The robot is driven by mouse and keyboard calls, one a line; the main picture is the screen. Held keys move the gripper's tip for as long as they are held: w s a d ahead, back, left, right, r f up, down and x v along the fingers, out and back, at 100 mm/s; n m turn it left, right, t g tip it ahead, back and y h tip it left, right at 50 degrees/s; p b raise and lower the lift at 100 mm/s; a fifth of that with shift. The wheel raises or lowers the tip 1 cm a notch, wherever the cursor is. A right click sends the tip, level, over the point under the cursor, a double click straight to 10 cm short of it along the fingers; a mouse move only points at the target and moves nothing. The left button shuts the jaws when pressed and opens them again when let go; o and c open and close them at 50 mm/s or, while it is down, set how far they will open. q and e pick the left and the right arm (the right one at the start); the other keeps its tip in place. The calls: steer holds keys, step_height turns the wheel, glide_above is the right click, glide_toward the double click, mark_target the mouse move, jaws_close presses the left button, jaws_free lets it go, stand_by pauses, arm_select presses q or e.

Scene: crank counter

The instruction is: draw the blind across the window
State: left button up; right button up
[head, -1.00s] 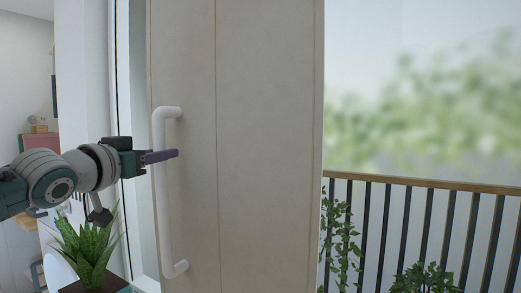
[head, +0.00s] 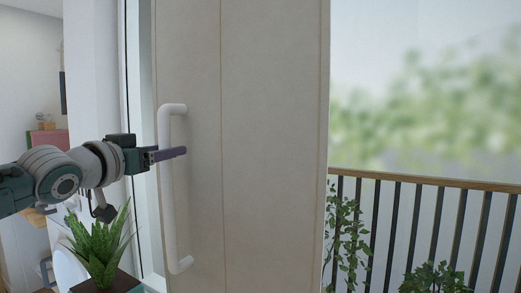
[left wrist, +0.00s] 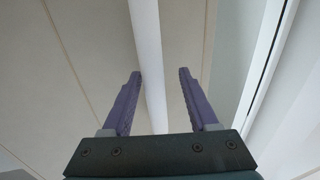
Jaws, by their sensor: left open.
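The blind (head: 270,130) is a pale beige panel hanging in front of the left part of the window (head: 430,80). A white upright handle (head: 167,200) is fixed near its left edge. My left gripper (head: 180,152) is at the handle's upper half in the head view. In the left wrist view the open purple fingers (left wrist: 163,95) stand on either side of the handle bar (left wrist: 148,60), which lies nearer the left finger. I cannot tell whether a finger touches it. My right gripper is not in view.
A potted plant (head: 98,245) stands below my left arm, close to the blind's left edge. A railing (head: 430,183) with climbing greenery (head: 345,235) is outside the window. A white window frame (head: 143,150) runs left of the blind.

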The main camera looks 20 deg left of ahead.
arm_select(q)
steer(key=shift+s+d, duration=0.1)
steer(key=s+d+b, duration=0.1)
steer(key=s, duration=0.8)
steer(key=shift+s, duration=0.35)
